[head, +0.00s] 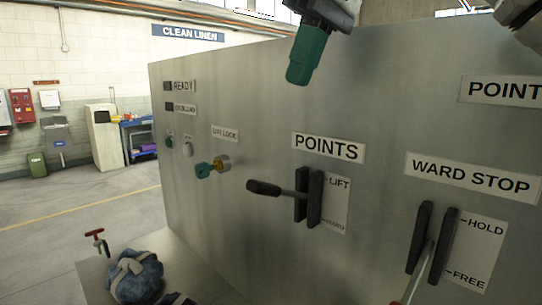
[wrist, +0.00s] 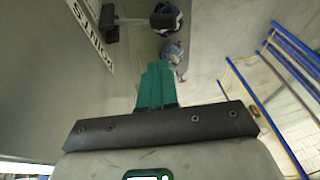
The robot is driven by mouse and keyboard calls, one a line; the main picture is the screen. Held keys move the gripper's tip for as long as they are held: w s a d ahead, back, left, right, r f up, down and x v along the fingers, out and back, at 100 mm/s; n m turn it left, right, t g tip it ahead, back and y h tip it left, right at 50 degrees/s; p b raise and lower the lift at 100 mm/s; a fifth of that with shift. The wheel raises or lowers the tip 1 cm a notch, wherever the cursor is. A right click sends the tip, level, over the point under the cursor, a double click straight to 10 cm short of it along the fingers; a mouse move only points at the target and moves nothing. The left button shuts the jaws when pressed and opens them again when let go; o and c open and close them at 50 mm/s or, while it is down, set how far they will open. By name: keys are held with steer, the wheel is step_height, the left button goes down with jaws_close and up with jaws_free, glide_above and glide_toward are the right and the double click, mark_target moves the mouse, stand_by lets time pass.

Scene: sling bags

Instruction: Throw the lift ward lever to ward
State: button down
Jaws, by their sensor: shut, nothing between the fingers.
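The lift/ward lever under the POINTS sign has a black handle (head: 264,188) on a grey shaft. It sticks out leftward between two dark upright guides (head: 315,198). LIFT is marked at the top of its label and WARD at the bottom. The shaft leaves the guides nearer the LIFT half; its exact setting is hard to tell. My gripper (head: 298,75) has green fingers, shut and empty, above the POINTS sign and apart from the lever. In the wrist view the shut fingers (wrist: 156,68) point toward the lever handle (wrist: 163,20), with a gap between.
To the right is the WARD STOP lever (head: 419,270) in its own guides. A key (head: 205,170) sits in the lift lock at left. Blue bundles (head: 137,278) lie on a ledge below. Open floor lies left of the metal panel (head: 250,100).

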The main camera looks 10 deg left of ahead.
glide_above(262, 182)
steer(key=w+d, duration=0.1)
steer(key=d, duration=0.1)
step_height(262, 182, down, 11)
steer(key=shift+w+a+f, duration=0.1)
steer(key=shift+a+f, duration=0.05)
steer(key=shift+s+a+f, duration=0.15)
steer(key=shift+s+f, duration=0.05)
steer(key=shift+f, duration=0.25)
steer(key=shift+s+a+f, duration=0.15)
steer(key=shift+s+f, duration=0.05)
steer(key=shift+f, duration=0.25)
steer(key=shift+f, duration=0.1)
